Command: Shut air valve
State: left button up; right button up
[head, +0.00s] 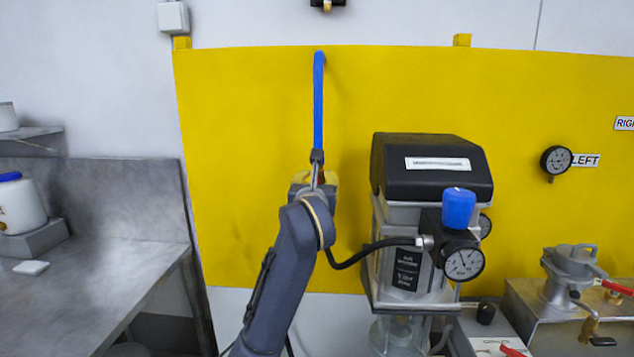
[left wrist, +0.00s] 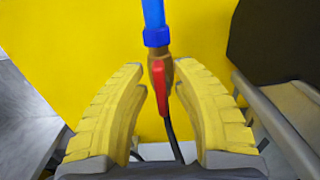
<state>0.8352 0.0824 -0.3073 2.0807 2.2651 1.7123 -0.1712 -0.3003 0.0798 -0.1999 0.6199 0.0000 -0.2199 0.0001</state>
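The air valve is a brass body (left wrist: 160,65) with a red lever (left wrist: 160,92) at the lower end of a blue pipe (head: 318,100). In the left wrist view the lever hangs downward, roughly in line with the pipe (left wrist: 153,14). My left gripper (head: 316,180) is just in front of the valve and mostly hides it in the head view. Its yellow fingers (left wrist: 161,68) are open, one on each side of the valve and lever, with gaps showing on both sides. My right gripper is not in view.
A black-topped air unit (head: 435,170) with a blue knob (head: 458,208) and a gauge (head: 464,262) stands close right of my left arm. A black hose (head: 375,247) runs to it. A yellow panel (head: 245,130) is behind. A grey workbench (head: 95,270) is left.

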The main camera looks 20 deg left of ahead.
pick_arm(q)
grip_shut()
jog(key=m, duration=0.4)
jog(key=shift+d, duration=0.15)
jog(key=m, duration=0.3)
jog(key=shift+d+m, duration=0.15)
jog(key=shift+m, duration=0.15)
jog(key=m, duration=0.4)
jog(key=shift+w+d+f+m, duration=0.1)
jog(key=shift+f+m, duration=0.15)
jog(key=shift+m, duration=0.05)
jog(key=shift+d+f+m, duration=0.1)
jog(key=shift+f+m, duration=0.05)
jog(key=shift+m, duration=1.25)
jog(key=shift+f+m, duration=0.15)
jog(key=shift+m, duration=1.25)
